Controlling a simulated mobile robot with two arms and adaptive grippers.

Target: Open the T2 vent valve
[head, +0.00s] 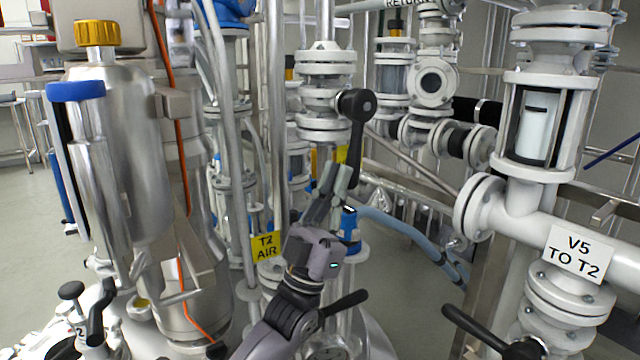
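A black lever handle (356,135) hangs down from a round hub on the white flanged pipe in the centre. A yellow tag (341,154) sits behind it, mostly covered, and its text cannot be read; I see no readable T2 vent label. My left gripper (337,172) points up just left of the lever's lower part. Its fingertips overlap the tag and look close to the lever; whether they touch it is unclear. The fingers are seen edge-on, so their opening is hard to judge. My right gripper is not in view.
A yellow T2 AIR tag (266,247) hangs left of my wrist. Another black lever (345,303) is close to my forearm. A V5 TO T2 pipe (530,225) crosses on the right, with a black lever (480,328) below. A steel vessel (130,160) stands left.

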